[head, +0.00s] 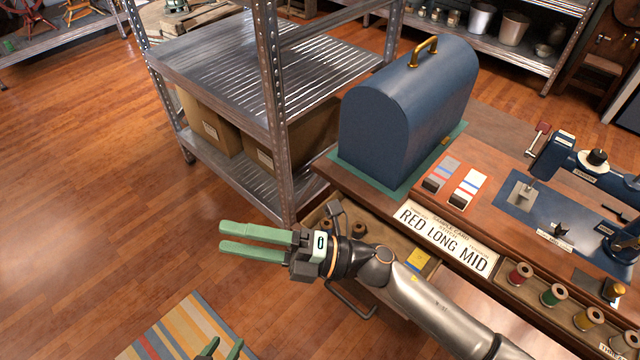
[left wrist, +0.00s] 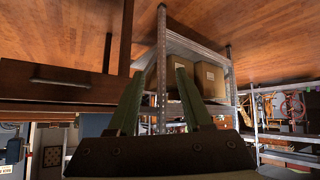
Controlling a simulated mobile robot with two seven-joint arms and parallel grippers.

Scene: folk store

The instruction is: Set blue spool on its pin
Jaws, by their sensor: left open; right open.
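I cannot make out a blue spool in either view. A row of spools stands along the bench's front edge in the head view: a red spool (head: 520,273), a green spool (head: 553,295) and a yellow spool (head: 588,318). No bare pin can be made out. My right gripper (head: 222,237) is open and empty, reaching left past the bench's corner over the floor. My left gripper (head: 222,350) shows only its green fingertips at the bottom edge, apart and empty. In the left wrist view the left gripper (left wrist: 159,74) is open, with nothing between its fingers.
An open drawer (head: 408,282) under the bench holds brownish spools (head: 358,229) and a yellow item (head: 418,259), partly hidden by my right arm. A sign (head: 442,240) reads "RED LONG MID". A blue domed case (head: 405,110) stands behind. A metal shelf (head: 215,65) stands left; the floor is open.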

